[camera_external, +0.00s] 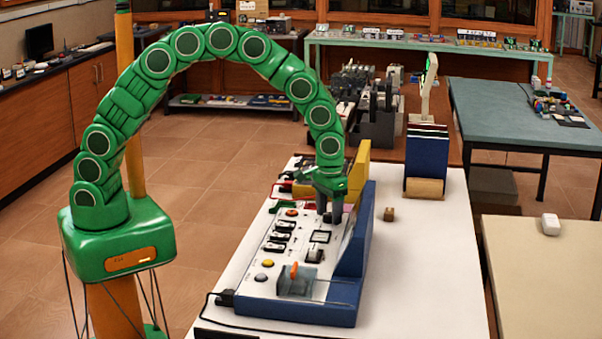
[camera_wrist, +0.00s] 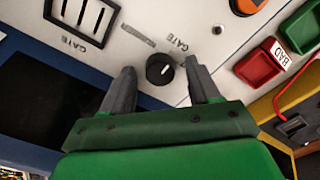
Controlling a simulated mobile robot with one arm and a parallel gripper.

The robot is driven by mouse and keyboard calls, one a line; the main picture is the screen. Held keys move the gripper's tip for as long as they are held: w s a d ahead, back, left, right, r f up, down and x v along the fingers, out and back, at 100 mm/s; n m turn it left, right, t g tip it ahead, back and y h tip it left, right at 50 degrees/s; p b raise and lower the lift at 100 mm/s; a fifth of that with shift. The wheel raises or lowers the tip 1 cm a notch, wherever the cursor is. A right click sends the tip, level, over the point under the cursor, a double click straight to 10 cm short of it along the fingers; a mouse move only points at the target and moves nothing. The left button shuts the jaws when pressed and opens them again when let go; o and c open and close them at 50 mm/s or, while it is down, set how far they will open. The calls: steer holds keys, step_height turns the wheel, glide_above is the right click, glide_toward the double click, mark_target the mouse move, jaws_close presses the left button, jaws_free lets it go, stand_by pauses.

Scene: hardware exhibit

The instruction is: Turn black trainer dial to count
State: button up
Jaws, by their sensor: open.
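The black dial (camera_wrist: 160,69) is a small round knob with a white pointer line on the pale trainer panel (camera_wrist: 205,20). In the wrist view the pointer tilts up and to the right. The word "GATE" is printed beside it; I cannot read "count". My gripper (camera_wrist: 158,80) is open, with one grey finger on each side of the dial and gaps between. In the external view my gripper (camera_external: 329,215) is low over the far end of the blue-sided trainer (camera_external: 347,262) and hides the dial.
A red "BAD" bin (camera_wrist: 260,66) and a green bin (camera_wrist: 301,27) lie right of the dial in the wrist view. A small brown block (camera_external: 389,214) and a stand of dark blue panels (camera_external: 426,165) are right of the trainer. The white table's right front is clear.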

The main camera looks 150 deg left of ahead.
steer(key=c, duration=1)
steer(key=shift+c, duration=0.2)
steer(key=m, duration=0.4)
steer(key=shift+m, duration=0.3)
steer(key=shift+d+m, duration=0.1)
steer(key=shift+m, duration=2)
